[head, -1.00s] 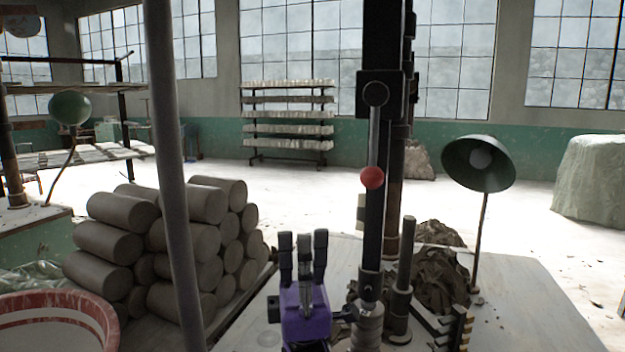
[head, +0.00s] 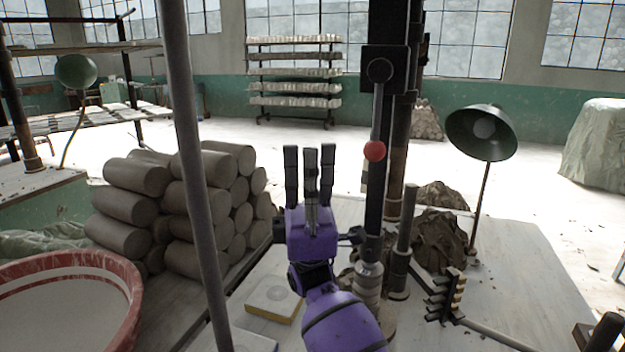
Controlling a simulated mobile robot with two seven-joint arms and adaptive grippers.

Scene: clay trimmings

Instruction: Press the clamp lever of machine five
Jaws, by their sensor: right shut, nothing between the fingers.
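The machine's black upright column (head: 400,120) stands on the table at centre right. A lever with a steel rod and a red ball knob (head: 375,151) hangs from a black pivot block (head: 381,70) on it. My right gripper (head: 310,152) is purple with dark fingers pointing up. It is shut and empty, to the left of the red knob at about the same height, apart from it in the picture. No number marking is readable on the machine. My left gripper does not show.
A lamp (head: 481,132) and dark clay heaps (head: 440,240) stand right of the column. Clay cylinders (head: 135,178) are stacked at left, behind a grey pole (head: 190,150). A red-rimmed tub (head: 75,265) is at front left. The table's right part (head: 520,300) is largely clear.

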